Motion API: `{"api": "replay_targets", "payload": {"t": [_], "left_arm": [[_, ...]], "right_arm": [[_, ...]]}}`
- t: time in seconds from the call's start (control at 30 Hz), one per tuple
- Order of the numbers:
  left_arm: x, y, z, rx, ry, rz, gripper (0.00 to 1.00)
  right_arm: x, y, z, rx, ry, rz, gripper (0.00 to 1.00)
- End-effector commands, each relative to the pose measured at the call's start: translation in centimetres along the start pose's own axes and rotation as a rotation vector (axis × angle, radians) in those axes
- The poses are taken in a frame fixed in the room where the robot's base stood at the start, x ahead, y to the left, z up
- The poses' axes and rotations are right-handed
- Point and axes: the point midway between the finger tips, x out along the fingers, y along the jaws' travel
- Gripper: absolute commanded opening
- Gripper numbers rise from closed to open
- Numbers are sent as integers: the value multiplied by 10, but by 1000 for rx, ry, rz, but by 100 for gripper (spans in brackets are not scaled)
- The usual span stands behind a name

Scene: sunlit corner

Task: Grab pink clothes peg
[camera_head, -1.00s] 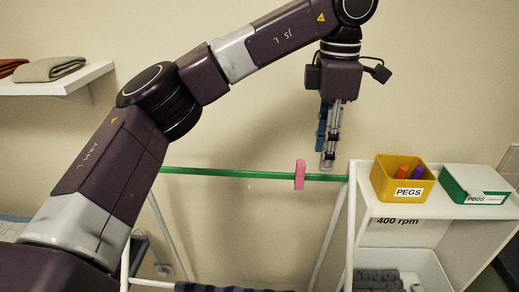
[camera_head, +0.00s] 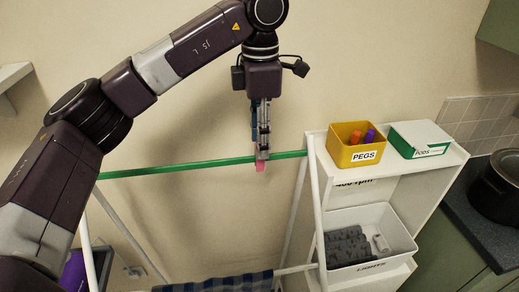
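The pink clothes peg (camera_head: 261,167) is on the green rail (camera_head: 190,166) of the drying rack. Only its lower part shows, under the tips of my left gripper (camera_head: 263,155). My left gripper points down at the rail from above, and its fingertips cover the upper part of the peg. The fingers are seen nearly edge-on, so I cannot tell whether they are closed on it. My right gripper is not in view.
A white shelf unit (camera_head: 424,173) stands to the right of the rail. It holds a yellow box labelled PEGS (camera_head: 364,155) with orange and purple pegs, a PODS box (camera_head: 421,139) and a white bin (camera_head: 398,240) below. A dark pot (camera_head: 497,183) stands at far right.

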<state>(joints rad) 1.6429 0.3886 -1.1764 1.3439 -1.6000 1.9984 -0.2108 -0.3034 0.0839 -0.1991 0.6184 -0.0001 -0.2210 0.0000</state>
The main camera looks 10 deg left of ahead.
Motion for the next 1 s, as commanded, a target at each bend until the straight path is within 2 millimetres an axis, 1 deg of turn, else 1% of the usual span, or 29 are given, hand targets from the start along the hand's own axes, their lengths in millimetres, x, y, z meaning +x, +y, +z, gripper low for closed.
{"api": "replay_targets", "payload": {"t": [0.03,0.1,0.2,0.3,0.47,0.57,0.7,0.77,1.0], "left_arm": [[2,0,-1,1,0,-3,38],[12,0,-1,1,0,-2,38],[21,0,-1,1,-1,0,38],[25,0,0,2,-2,0,38],[26,0,0,1,-2,1,38],[26,0,0,1,-2,1,29],[25,0,0,1,-2,1,13],[25,0,0,1,-2,1,7],[25,0,0,2,-2,1,7]], "right_arm": [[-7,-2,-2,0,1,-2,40],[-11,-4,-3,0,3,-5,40],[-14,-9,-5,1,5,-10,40],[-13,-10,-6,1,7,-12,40],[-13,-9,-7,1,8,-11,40],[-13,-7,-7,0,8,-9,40],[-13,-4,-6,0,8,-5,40],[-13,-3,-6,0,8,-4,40],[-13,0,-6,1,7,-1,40]]}}
